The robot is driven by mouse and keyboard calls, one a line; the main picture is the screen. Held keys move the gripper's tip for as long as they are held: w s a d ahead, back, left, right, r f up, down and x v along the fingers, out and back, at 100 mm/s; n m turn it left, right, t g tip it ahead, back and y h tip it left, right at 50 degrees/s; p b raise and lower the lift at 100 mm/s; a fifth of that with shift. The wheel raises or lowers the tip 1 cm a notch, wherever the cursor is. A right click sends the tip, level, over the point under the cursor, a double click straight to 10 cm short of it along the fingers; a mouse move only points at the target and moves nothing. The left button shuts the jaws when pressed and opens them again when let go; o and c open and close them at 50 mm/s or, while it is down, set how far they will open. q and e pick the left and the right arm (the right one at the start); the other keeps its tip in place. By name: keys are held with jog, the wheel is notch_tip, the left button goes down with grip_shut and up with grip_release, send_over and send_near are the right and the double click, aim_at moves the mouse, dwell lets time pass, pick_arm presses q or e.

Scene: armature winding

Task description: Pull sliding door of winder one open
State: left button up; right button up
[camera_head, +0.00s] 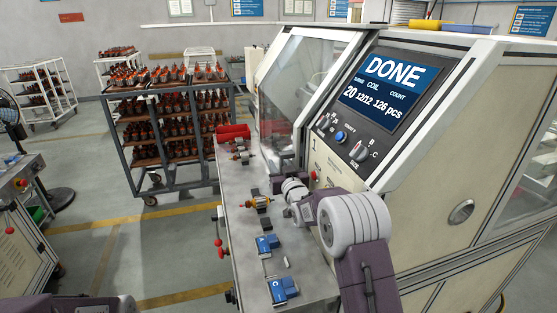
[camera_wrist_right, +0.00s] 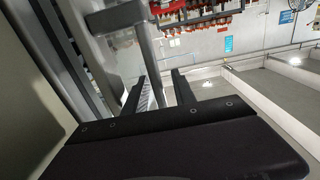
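Winder one (camera_head: 330,165), marked "1", stands at the right of the head view. Its screen (camera_head: 388,88) reads DONE. Its sliding door (camera_head: 292,85) is a clear panel in a pale frame on the front; I cannot tell how far it stands open. My right gripper (camera_head: 276,184) is low by the front of the winder, partly hidden by my own wrist. In the right wrist view its two dark fingers (camera_wrist_right: 163,82) are apart, with a grey upright bar (camera_wrist_right: 147,45) showing between and beyond them. I cannot tell whether they touch it. My left gripper is out of view.
A grey bench (camera_head: 238,215) below the winder holds an armature (camera_head: 258,202), blue fixtures (camera_head: 284,290) and a red bin (camera_head: 233,132). A rack of armatures (camera_head: 180,125) stands behind. The floor left of the bench is mostly clear.

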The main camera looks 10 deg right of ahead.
jog(key=shift+w, duration=0.35)
grip_shut()
dwell(1.2)
